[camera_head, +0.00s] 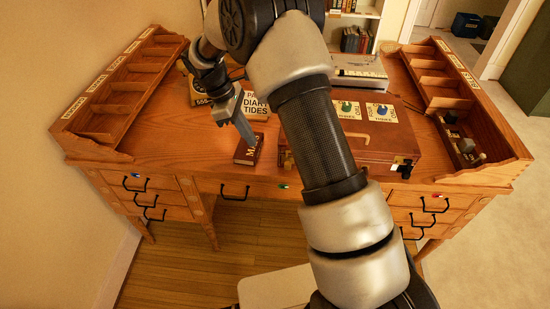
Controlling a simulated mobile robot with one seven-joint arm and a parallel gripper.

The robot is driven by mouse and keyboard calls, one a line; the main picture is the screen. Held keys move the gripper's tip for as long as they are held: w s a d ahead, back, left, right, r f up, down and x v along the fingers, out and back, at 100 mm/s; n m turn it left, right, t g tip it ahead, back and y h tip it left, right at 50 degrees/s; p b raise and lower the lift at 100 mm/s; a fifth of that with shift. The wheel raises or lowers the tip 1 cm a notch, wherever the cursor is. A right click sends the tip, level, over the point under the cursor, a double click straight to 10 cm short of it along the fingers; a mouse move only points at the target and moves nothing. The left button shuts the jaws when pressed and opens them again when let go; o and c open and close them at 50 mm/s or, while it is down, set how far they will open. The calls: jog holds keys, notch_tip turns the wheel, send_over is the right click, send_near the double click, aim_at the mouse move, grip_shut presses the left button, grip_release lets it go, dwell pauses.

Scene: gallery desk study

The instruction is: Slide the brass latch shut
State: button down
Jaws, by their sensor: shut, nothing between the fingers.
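A small brass-coloured fitting (287,160) shows on the desk just left of my arm, partly hidden by it. It may be the brass latch, but it is too small to tell whether it is open or shut. My gripper (250,141) is shut and empty, pointing down to the left of this fitting. Its tips are at or just above a small dark red book (247,156) lettered "MA…"; I cannot tell whether they touch. A brown wooden case (378,152) lies right of my arm, with a black-and-white fitting (402,166) at its front corner.
The wooden desk (160,150) has raised pigeonhole racks at left (122,95) and right (443,82). A card lettered "DIARY TIDES" (256,106) stands behind the gripper. A pale typewriter-like machine (358,72) sits at the back. The desk's left part is clear.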

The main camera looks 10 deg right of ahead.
jog(key=x, duration=1)
jog(key=shift+d+f+b, duration=0.15)
jog(key=shift+d+b, duration=0.05)
jog(key=shift+b, duration=0.15)
jog(key=shift+s+d, duration=0.25)
jog(key=shift+d, duration=0.35)
jog(key=shift+s+d, duration=0.2)
jog(key=shift+d, duration=0.35)
jog(key=shift+s+d, duration=0.2)
jog(key=shift+d, duration=0.35)
jog(key=shift+s+d, duration=0.25)
jog(key=shift+d, duration=0.45)
jog(key=shift+s+d, duration=0.25)
jog(key=shift+d, duration=0.4)
jog(key=shift+a, duration=0.1)
